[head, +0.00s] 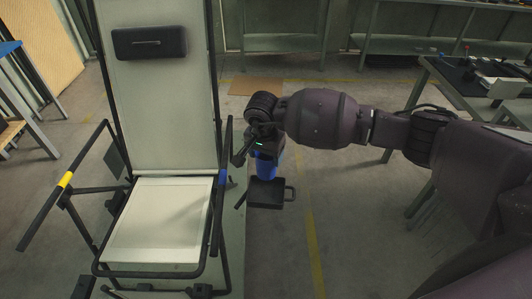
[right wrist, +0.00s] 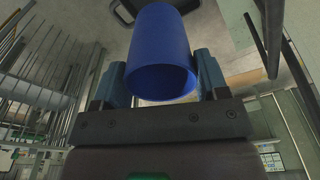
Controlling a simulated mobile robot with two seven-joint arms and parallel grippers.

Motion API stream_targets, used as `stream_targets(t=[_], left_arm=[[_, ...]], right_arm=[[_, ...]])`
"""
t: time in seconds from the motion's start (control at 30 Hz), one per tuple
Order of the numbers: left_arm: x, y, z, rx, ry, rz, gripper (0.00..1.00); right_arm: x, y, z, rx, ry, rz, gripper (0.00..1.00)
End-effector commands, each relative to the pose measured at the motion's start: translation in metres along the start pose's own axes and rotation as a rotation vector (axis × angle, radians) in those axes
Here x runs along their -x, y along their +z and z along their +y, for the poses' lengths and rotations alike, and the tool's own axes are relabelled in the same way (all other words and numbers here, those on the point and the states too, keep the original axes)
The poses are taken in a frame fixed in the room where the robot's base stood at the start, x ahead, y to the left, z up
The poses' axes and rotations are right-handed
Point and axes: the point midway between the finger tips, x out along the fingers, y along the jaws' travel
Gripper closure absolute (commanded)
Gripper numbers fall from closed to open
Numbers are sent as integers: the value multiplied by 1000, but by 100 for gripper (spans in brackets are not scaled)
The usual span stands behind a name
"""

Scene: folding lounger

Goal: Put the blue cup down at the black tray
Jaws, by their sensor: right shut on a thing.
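The blue cup (head: 267,169) is between the fingers of my right gripper (head: 262,148), which is shut on it. In the right wrist view the cup (right wrist: 162,45) sits between the two fingers (right wrist: 162,82), its open end facing the camera. The black tray (head: 267,194) is at the right side of the lounger, with a handle-like loop on its right. In the head view the cup's lower end overlaps the tray's far edge; I cannot tell whether they touch. My left gripper is not in view.
The folding lounger (head: 160,222) has a pale seat, a black frame and a black headrest pillow (head: 149,42). Its right armrest bar (head: 220,190) stands just left of the tray. Workbenches (head: 440,45) stand at the back and right. The floor right of the tray is clear.

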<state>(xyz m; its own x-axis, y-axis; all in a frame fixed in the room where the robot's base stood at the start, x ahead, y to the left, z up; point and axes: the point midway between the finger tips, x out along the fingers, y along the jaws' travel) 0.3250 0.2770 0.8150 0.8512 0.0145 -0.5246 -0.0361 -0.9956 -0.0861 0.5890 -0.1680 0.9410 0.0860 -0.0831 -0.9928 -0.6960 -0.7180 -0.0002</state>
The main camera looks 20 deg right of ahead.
Motion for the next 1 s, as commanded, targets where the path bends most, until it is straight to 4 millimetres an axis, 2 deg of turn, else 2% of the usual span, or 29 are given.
stream_targets(t=[0.1,0.7,0.87,1.0], left_arm=[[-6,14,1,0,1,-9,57],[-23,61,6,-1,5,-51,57],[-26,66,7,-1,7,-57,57],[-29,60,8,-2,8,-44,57]], right_arm=[[-17,2,0,0,1,-1,67],[-73,9,0,2,3,-2,67],[-83,10,0,1,1,-1,67],[-88,10,0,0,0,0,67]])
